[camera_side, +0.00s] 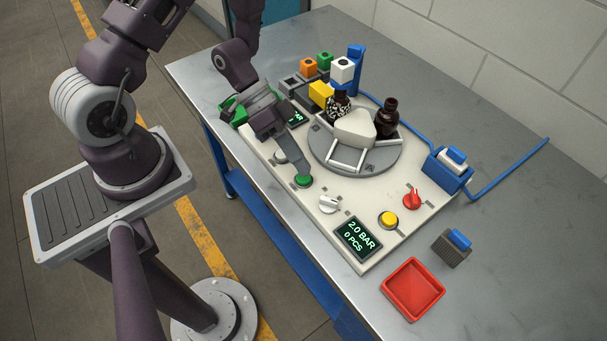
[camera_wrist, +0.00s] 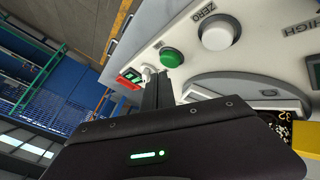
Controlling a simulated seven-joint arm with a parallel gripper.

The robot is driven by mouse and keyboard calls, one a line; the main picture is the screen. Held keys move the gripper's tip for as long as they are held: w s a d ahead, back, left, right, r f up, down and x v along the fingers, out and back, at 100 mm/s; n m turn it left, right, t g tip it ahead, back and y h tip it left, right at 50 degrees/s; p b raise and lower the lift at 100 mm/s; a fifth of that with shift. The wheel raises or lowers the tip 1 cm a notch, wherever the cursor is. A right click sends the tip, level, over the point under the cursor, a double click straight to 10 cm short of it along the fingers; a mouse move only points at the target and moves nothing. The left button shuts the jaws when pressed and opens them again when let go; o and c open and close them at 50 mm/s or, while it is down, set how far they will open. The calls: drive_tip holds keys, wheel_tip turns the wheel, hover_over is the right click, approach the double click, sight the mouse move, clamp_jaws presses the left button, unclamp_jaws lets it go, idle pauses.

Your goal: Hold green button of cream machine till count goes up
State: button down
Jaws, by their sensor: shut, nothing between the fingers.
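The cream machine (camera_side: 300,215) is a flat panel on the bench. Its green button (camera_side: 304,181) sits near the left edge; it also shows in the wrist view (camera_wrist: 171,57). My gripper (camera_side: 301,172) is shut and empty, pointing down with its tips at the green button in the side view. In the wrist view the fingers (camera_wrist: 156,82) reach close beside the button, whose green top is visible. I cannot tell whether they touch or press it. The front display (camera_side: 358,239) reads "2.0 BAR" and "0 PCS".
A white button (camera_wrist: 217,33) marked ZERO is near the green one. A white knob (camera_side: 329,204), yellow button (camera_side: 388,219) and red knob (camera_side: 412,198) are on the panel. Amber bottles (camera_side: 385,118) stand on the grey turntable (camera_side: 380,160). A red tray (camera_side: 412,289) is at the front.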

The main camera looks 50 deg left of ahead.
idle(0.3)
drive_tip(key=shift+f, duration=0.4)
drive_tip(key=shift+f, duration=0.5)
idle(0.5)
drive_tip(key=shift+r, duration=0.1)
idle(3.6)
drive_tip(key=shift+r, duration=0.8)
drive_tip(key=shift+r, duration=2.5)
